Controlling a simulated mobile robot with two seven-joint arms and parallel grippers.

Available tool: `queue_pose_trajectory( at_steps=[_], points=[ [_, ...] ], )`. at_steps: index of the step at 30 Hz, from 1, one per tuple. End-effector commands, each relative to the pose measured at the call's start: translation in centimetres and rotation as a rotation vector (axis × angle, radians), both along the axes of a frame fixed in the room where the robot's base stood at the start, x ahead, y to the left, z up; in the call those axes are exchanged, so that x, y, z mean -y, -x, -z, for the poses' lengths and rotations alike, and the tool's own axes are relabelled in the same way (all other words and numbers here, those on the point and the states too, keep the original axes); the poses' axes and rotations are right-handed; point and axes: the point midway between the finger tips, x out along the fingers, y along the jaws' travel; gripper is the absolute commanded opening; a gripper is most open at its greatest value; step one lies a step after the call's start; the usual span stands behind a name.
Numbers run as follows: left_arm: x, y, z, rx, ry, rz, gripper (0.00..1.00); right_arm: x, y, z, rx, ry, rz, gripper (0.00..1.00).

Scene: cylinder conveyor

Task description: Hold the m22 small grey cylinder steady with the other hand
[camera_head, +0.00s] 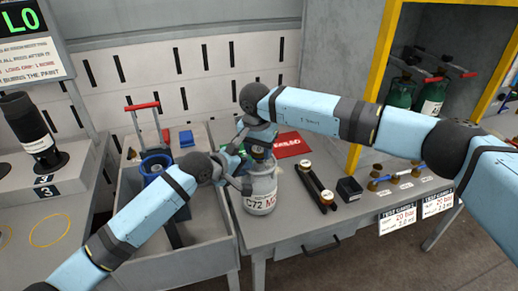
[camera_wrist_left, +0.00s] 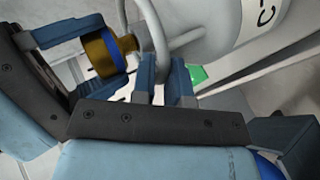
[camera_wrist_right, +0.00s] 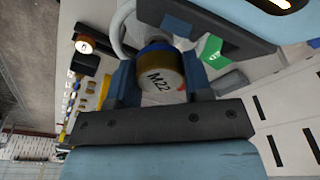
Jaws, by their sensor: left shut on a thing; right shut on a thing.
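The small grey cylinder (camera_head: 262,201) stands upright on the grey table in the head view, with "C72" and part of an "M" label showing. Its body (camera_wrist_left: 215,25) and grey guard ring also show in the left wrist view. My left gripper (camera_head: 243,184) is shut on the guard ring, a bar of which lies between its fingers (camera_wrist_left: 168,80). My right gripper (camera_head: 259,146) comes down from above and is shut on a brass fitting with a blue band, marked "M22" (camera_wrist_right: 160,82), at the cylinder's top. The arms partly hide the cylinder's top in the head view.
A grey bin (camera_head: 205,249) with a blue item (camera_head: 157,165) stands left. A red "FAILED" mat (camera_head: 291,145) lies behind. Right of the cylinder are a black bar tool (camera_head: 318,188), a black box (camera_head: 349,189) and brass fittings (camera_head: 380,184). Green cylinders (camera_head: 401,93) stand in a yellow-framed rack.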

Motion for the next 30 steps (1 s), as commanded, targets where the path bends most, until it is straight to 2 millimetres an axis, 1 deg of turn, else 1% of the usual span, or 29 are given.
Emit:
queue_pose_trajectory(
  at_steps=[11,25,30],
  points=[
    [0.0,0.0,0.2,-0.002,-0.004,0.000,0.00,0.0,0.0,0.1,0.000,0.000,0.000,0.20],
    [0.0,0.1,0.2,-0.002,-0.004,0.000,0.00,0.0,0.0,1.3,0.000,0.000,0.000,0.20],
    [0.0,0.1,0.2,-0.002,-0.003,0.001,0.00,0.0,0.0,1.2,0.000,0.001,0.000,0.20]
  ],
)
